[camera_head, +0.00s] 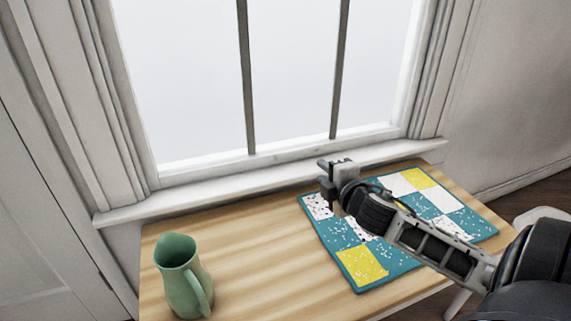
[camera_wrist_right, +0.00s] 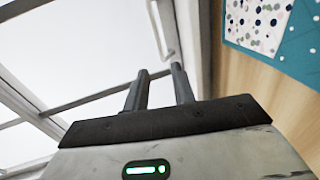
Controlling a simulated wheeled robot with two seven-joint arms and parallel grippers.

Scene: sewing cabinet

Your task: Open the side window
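The window (camera_head: 290,80) has a white frame and two dark vertical bars, and its lower rail (camera_head: 285,147) sits just above the white sill (camera_head: 270,180). My right gripper (camera_head: 324,178) is in front of the sill, above the table, with its fingers toward the window. In the right wrist view, the two dark fingers of my right gripper (camera_wrist_right: 159,72) stand apart with nothing between them. Beyond them is a thin white handle-like piece (camera_wrist_right: 158,30) on the window frame. I cannot tell whether the fingers touch anything. My left gripper is not in view.
A wooden table (camera_head: 240,240) stands below the sill. A green pitcher (camera_head: 183,280) is on its left part. A teal, white and yellow patchwork quilt (camera_head: 400,262) lies on the right, under my right arm. The table's middle is clear.

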